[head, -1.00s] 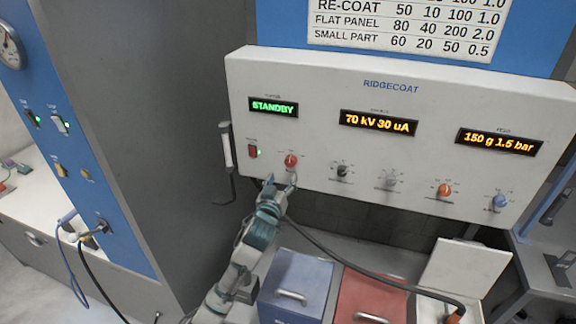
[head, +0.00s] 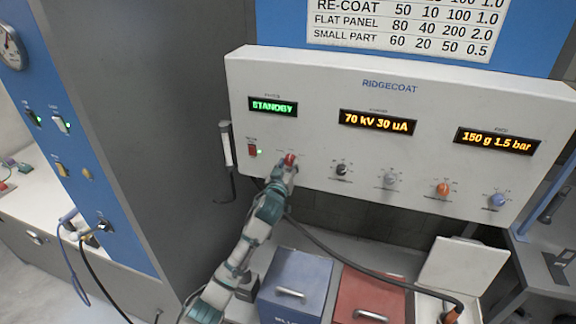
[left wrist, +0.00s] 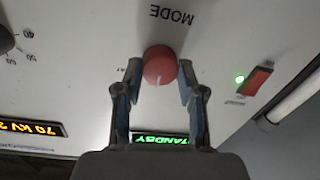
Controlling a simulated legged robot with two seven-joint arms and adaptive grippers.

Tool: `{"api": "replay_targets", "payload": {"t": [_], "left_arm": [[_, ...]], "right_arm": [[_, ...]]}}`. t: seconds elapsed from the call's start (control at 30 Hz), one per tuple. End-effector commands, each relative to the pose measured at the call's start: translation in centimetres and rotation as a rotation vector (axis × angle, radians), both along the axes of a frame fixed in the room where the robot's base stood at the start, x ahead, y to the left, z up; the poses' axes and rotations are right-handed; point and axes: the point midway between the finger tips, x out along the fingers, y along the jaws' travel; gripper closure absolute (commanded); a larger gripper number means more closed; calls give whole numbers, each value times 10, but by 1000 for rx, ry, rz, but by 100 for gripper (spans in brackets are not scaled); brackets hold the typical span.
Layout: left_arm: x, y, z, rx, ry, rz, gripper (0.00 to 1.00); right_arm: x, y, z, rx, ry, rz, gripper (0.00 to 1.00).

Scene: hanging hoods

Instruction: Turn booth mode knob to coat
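The red mode knob (head: 290,159) is on the white control panel, below the display that reads STANDBY (head: 273,107). In the left wrist view, which shows the panel upside down, the knob (left wrist: 160,65) sits by the word MODE (left wrist: 172,15). Its white pointer mark faces the display side. My left gripper (head: 285,170) is at the knob, partly covering it in the head view. In the wrist view its fingers (left wrist: 160,72) are open, one on each side of the knob, with narrow gaps seemingly left. My right gripper is in neither view.
A red switch (head: 252,150) with a green light is left of the knob. Black (head: 342,170), grey (head: 390,179), orange (head: 442,189) and blue (head: 499,200) knobs are to the right. A blue bin (head: 297,270), a red bin (head: 372,297) and a hose lie below the panel.

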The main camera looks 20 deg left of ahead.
Motion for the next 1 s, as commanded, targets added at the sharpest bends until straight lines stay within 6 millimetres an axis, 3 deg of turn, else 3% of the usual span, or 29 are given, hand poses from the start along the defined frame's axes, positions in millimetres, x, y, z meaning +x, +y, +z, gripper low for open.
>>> {"api": "replay_targets", "payload": {"t": [0.47, 1.0], "left_arm": [[0, 1, 1, 78, -2, 2, 96], [0, -1, 1, 537, -16, 1, 96]], "right_arm": [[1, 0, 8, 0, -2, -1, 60], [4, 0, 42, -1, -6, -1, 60]]}}
